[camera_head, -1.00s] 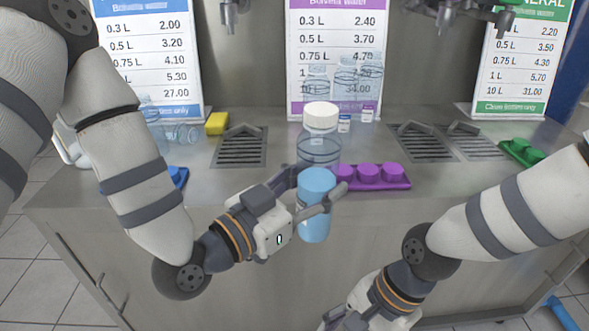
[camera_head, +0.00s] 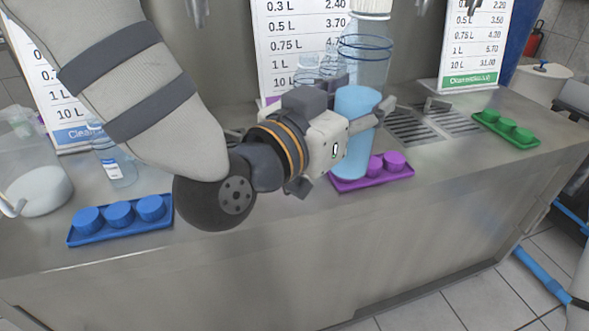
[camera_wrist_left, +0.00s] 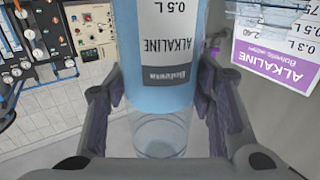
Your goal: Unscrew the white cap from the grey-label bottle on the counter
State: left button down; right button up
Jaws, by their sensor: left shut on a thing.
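My left gripper (camera_head: 362,112) is shut around a tall clear bottle (camera_head: 355,135) with blue liquid in it, held upright. Its white cap (camera_head: 370,7) is on top, partly cut off by the upper edge of the head view. In the left wrist view, the bottle (camera_wrist_left: 162,90) shows upside down between the fingers, with a grey label (camera_wrist_left: 168,45) reading ALKALINE and 0.5 L. The clear part above the liquid also shows there, but the cap does not. Whether the bottle's base touches the counter (camera_head: 270,235), I cannot tell. My right gripper is out of view.
A blue tray (camera_head: 120,230) with blue caps is at the left, and a green tray (camera_head: 505,128) at the right. A drain grate (camera_head: 430,125) and price signs (camera_head: 470,45) are behind. The front counter strip is clear.

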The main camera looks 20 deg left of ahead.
pick_arm(q)
jog(key=w+a+f+b, duration=0.1)
jog(key=w+a+f, duration=0.3)
jog(key=a+f, duration=0.1)
jog(key=w+a+f+b, duration=0.2)
jog(key=w+a+f, duration=0.2)
jog(key=f, duration=0.4)
jog(key=shift+a, duration=0.6)
jog(key=c, duration=0.7)
grip_release()
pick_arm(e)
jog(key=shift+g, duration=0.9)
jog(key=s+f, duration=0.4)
pick_arm(q)
jog(key=shift+r, duration=0.1)
jog(key=p+v, duration=0.1)
jog(key=v, duration=1.1)
jog(key=shift+s+r+p, duration=0.1)
jog(key=shift+p, duration=0.2)
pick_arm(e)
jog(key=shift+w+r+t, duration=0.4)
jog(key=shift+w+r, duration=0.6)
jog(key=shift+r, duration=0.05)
